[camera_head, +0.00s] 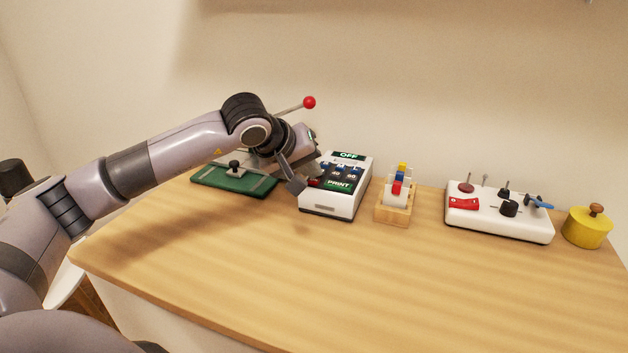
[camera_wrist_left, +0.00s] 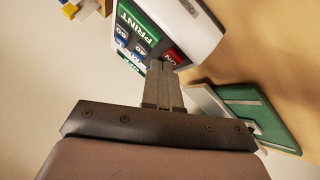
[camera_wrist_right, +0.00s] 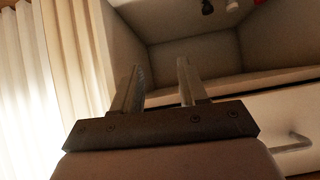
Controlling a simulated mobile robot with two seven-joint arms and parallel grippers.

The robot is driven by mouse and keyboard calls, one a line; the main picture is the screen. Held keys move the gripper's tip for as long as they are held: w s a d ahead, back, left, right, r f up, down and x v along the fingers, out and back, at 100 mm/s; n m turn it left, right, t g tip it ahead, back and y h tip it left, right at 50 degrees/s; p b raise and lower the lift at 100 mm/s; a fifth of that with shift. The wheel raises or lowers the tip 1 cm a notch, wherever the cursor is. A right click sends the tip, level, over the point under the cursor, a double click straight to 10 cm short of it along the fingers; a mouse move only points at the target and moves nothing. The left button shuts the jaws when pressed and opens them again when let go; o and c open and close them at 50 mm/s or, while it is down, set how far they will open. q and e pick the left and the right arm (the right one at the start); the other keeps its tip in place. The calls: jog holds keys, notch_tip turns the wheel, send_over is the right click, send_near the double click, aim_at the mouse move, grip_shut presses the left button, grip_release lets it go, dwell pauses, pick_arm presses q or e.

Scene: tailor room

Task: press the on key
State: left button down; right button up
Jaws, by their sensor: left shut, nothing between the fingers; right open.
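The white label device (camera_head: 330,205) stands on the table with a dark panel marked OFF and PRINT and blue keys. Its red ON key (camera_head: 315,182) is at the panel's near left corner. In the left wrist view the ON key (camera_wrist_left: 174,55) shows just beyond the fingertips. My left gripper (camera_head: 311,174) is shut and empty, its tips right beside the key; it also shows in the left wrist view (camera_wrist_left: 160,66). I cannot tell whether they touch it. My right gripper (camera_wrist_right: 157,78) is open and empty, away from the device.
A green board (camera_head: 232,182) with a black knob lies left of the device. A wooden block stand (camera_head: 393,212), a white switch panel (camera_head: 500,225) and a yellow pot (camera_head: 586,230) stand to the right. The front of the wooden table (camera_head: 330,280) is clear.

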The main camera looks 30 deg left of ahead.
aim_at(310, 182)
pick_arm(q)
jog(key=shift+f, duration=0.2)
jog(key=shift+r, duration=0.1)
jog(key=shift+r+p, duration=0.5)
jog(key=shift+r, duration=0.25)
jog(key=shift+r+p, duration=1.85)
jog(key=shift+r, duration=0.65)
